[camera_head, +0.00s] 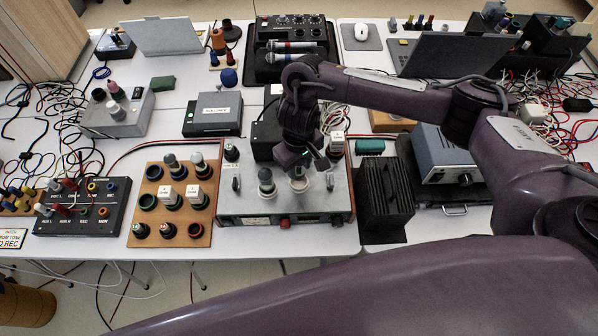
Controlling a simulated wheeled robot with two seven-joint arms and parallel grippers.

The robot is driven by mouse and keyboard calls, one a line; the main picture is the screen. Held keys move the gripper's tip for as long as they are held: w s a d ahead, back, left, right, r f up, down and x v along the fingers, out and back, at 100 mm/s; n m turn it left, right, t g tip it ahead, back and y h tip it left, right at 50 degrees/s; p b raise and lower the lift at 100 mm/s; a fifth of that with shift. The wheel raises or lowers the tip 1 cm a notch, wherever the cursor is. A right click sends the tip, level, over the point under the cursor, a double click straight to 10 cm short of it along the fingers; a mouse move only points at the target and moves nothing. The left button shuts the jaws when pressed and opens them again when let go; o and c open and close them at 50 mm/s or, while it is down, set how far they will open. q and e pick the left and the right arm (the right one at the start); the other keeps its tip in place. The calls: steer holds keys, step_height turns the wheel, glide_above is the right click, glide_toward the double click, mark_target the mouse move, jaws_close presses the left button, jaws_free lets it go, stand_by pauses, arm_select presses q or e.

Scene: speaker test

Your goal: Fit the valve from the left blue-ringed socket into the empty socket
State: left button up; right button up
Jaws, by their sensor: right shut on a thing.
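My right gripper (306,164) points down over the grey metal chassis (240,204) and is shut on what appears to be the valve, which the fingers mostly hide. A pale round socket (299,184) shows directly below the gripper; I cannot tell whether the valve touches it. Another valve (266,182), grey and upright, stands on the chassis just left of the gripper. My left gripper is not in view.
A wooden board (203,232) left of the chassis holds several valves, ringed sockets and white tags. A black finned box (384,190) stands close on the right, with a blue-grey instrument (443,160) beyond it. Cables run behind the chassis. The table's front edge is near.

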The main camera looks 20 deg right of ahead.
mark_target(299, 173)
step_height(299, 173, down, 3)
steer(key=shift+f, duration=0.1)
steer(key=shift+f, duration=0.25)
steer(key=o, duration=1)
steer(key=shift+r, duration=0.1)
